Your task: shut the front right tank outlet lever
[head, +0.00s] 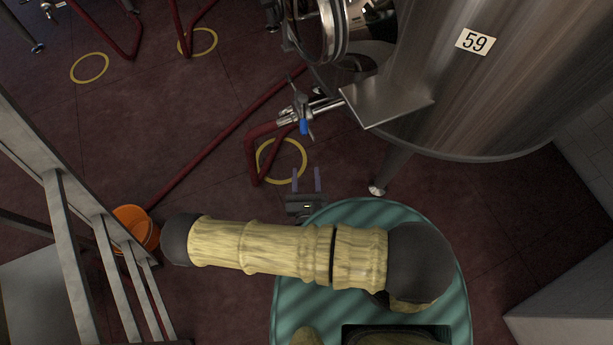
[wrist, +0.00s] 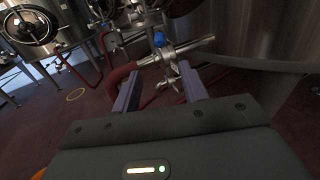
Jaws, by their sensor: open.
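The steel tank (head: 470,95) labelled 59 stands at the upper right in the head view. Its outlet valve (head: 290,116) ends a short steel pipe, with a red hose attached. The outlet lever (head: 304,127) has a blue end and appears to lie across the pipe.
A metal plate (head: 385,101) juts from the tank above the outlet pipe. A tank leg (head: 378,186) stands right of my gripper. A metal railing (head: 85,220) and an orange bucket (head: 133,226) are at left. The red hose (head: 215,145) crosses the floor.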

